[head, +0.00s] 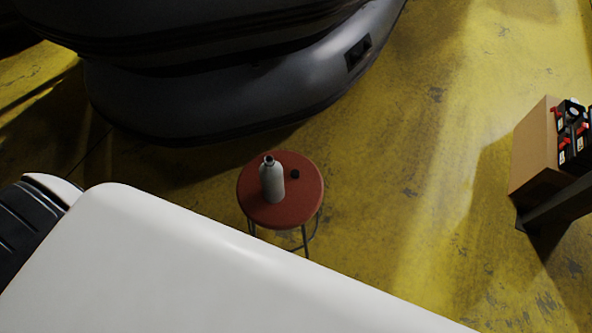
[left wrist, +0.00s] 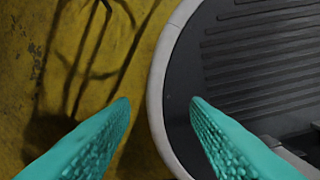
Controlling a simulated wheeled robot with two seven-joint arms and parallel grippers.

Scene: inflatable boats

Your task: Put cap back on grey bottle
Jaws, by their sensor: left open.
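A grey bottle (head: 271,181) stands upright on a round red stool (head: 258,211) in the head view. Its mouth at the top looks dark and uncovered. A small black cap (head: 294,174) lies on the stool top, just right of the bottle and apart from it. My left gripper (left wrist: 160,103) shows only in the left wrist view, as two teal fingers spread apart with nothing between them. Neither bottle nor cap is in that view. My right gripper is in neither view.
Dark inflatable boats (head: 220,105) fill the area behind the stool. A cardboard-coloured box (head: 533,150) with black and red items (head: 573,135) stands at the far right. The yellow floor (head: 420,180) between stool and box is clear. Thin shadows cross the floor in the left wrist view.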

